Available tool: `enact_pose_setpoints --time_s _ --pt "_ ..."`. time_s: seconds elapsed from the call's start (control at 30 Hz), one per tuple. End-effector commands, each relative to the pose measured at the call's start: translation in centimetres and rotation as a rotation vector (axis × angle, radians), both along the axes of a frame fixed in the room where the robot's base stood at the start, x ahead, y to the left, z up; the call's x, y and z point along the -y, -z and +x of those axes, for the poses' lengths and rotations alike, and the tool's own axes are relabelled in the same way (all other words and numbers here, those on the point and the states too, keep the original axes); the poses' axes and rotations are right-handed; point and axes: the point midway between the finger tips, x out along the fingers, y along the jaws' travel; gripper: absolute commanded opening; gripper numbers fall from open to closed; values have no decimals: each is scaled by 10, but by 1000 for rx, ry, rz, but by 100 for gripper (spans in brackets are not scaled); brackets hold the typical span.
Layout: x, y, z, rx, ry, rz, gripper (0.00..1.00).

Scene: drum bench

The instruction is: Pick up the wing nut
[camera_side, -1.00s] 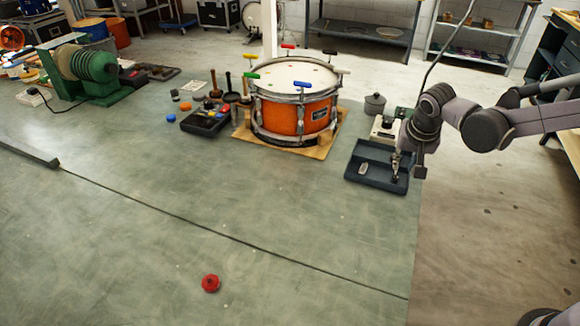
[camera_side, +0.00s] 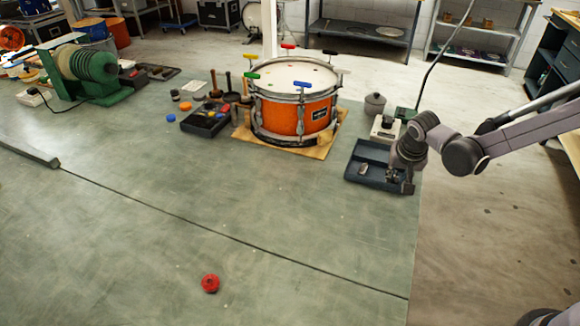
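The dark tray (camera_side: 365,182) lies at the right edge of the bench. A small pale metal piece (camera_side: 363,169) rests in its left part; it is too small to tell whether it is the wing nut. My gripper (camera_side: 397,178) points down at the right part of the tray, to the right of that piece. A small light shape shows by the fingertips, but I cannot tell whether it is a finger or a part. My wrist hides some of the tray's right side, and the finger gap is not clear.
An orange drum (camera_side: 297,115) with coloured keys stands on a wooden board left of the tray. A grey lidded pot (camera_side: 375,104) and a pale device (camera_side: 385,128) stand behind the tray. A red knob-like thing (camera_side: 210,284) lies in front. The bench's front middle is mostly clear.

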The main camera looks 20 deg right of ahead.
Motion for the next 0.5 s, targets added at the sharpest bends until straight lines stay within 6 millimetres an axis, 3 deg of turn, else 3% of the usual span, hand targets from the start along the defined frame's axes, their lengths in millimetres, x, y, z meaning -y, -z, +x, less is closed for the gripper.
enact_pose_setpoints --time_s 0.07,0.13,0.17,0.5 --pt "0 0 0 0 0 0 23" --pt "0 0 0 0 0 0 2" --pt "0 0 0 0 0 0 0" --pt "0 -1 0 0 0 0 0"
